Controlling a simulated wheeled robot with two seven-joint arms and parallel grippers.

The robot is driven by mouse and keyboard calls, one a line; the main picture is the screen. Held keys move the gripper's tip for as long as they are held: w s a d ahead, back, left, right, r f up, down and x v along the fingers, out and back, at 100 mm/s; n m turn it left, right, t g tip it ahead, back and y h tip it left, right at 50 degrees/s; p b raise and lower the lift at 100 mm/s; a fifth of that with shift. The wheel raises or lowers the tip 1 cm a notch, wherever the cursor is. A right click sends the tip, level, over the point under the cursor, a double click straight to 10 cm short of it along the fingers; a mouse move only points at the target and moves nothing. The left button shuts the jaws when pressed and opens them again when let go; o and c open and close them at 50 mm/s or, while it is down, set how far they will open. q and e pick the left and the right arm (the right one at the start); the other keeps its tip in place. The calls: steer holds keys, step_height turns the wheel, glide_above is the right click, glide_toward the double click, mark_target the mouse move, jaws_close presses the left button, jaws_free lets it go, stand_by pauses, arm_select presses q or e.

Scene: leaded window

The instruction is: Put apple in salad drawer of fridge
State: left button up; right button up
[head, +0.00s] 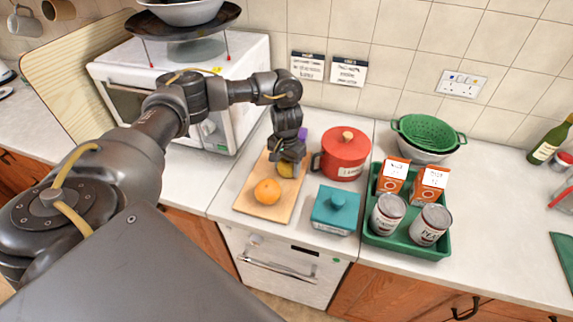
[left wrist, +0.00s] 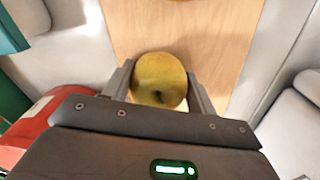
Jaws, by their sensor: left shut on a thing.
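A yellow-green apple (left wrist: 159,80) sits between the two fingers of my left gripper (left wrist: 160,88) in the left wrist view. The gripper is shut on the apple. Whether the apple touches the board I cannot tell. No fridge or salad drawer is in view. My right gripper is not in view.
A red pot (head: 344,154), a teal box (head: 335,210) and a green tray (head: 408,245) with cans and cartons stand to the right. A microwave (head: 225,115) stands at the left. The far right counter is mostly clear.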

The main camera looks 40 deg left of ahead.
arm_select(q)
steer(key=o, duration=1.1)
